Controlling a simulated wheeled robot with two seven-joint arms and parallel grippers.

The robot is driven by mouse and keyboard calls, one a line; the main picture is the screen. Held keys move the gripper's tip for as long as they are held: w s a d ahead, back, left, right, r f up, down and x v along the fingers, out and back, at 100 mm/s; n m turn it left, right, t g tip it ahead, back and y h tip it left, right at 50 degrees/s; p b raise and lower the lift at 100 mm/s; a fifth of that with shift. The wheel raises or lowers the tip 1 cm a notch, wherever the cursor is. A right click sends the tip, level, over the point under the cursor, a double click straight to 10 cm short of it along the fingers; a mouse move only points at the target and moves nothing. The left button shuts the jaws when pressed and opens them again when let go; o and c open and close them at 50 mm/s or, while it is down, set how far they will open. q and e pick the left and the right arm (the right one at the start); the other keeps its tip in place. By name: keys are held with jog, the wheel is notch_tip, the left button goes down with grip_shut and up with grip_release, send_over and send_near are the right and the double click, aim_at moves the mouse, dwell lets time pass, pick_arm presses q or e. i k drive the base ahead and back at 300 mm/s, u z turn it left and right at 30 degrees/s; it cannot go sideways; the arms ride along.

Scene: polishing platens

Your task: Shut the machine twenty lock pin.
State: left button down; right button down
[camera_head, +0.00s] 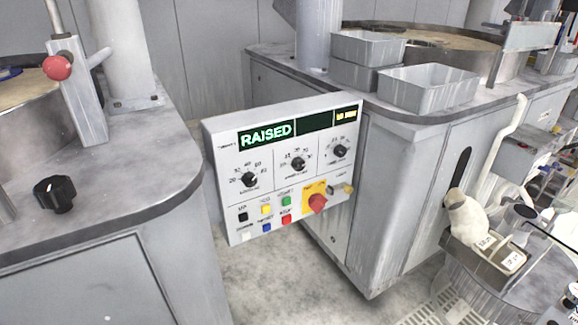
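No label reading twenty is legible, and I cannot tell for sure which part is the lock pin. A black knob (55,193) sits on the grey top of the left machine (130,170). A red ball (57,67) tips a lever on a grey upright bracket (78,100) behind it. Neither gripper is in view.
The right machine (400,170) carries grey open bins (428,88) near its edge. A cream-coloured object (467,217) stands at a small box, with a white hose (508,140) above. Grey floor (280,290) shows between the machines below the panel.

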aim_at(58, 67)
jog(key=z, duration=0.6)
jog(key=i, duration=1.2)
jog(key=u, duration=3.15)
